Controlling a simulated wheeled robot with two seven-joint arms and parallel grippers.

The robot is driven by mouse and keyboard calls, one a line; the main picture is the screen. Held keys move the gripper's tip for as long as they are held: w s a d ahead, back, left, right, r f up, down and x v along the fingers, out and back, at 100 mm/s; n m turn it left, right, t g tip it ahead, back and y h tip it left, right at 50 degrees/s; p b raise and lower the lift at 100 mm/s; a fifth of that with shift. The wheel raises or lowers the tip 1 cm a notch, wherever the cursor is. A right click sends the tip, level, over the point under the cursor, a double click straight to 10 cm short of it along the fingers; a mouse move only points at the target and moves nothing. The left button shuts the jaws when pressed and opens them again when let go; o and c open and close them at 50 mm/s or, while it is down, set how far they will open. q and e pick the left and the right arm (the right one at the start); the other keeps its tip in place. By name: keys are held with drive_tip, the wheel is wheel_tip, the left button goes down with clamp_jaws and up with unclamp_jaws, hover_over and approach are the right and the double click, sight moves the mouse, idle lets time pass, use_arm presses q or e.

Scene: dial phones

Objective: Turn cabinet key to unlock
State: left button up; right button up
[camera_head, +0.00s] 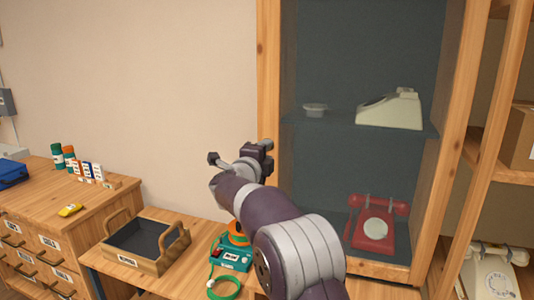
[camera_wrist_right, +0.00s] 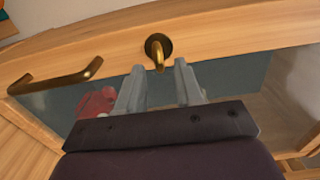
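The brass cabinet key (camera_wrist_right: 158,58) sits in a round brass lock plate on the wooden door frame, in the right wrist view. My right gripper (camera_wrist_right: 160,72) is open. Its two grey fingers point at the frame, with the key just ahead of and between their tips; I cannot tell whether they touch it. In the head view my right gripper (camera_head: 240,160) is up at the left side of the cabinet (camera_head: 268,70), and the key is hidden or too small to tell there. The cabinet's glazed door looks shut. My left gripper is not in view.
A brass handle (camera_wrist_right: 58,76) is on the door frame beside the key. Behind the glass are a red phone (camera_head: 375,232) and a cream phone (camera_head: 392,108). A wooden tray (camera_head: 172,262) and a teal device (camera_head: 232,260) stand on the bench below my right arm.

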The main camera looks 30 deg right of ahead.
drive_tip(key=b+v, duration=0.1)
drive_tip(key=v, duration=1)
drive_tip(key=shift+b, duration=0.3)
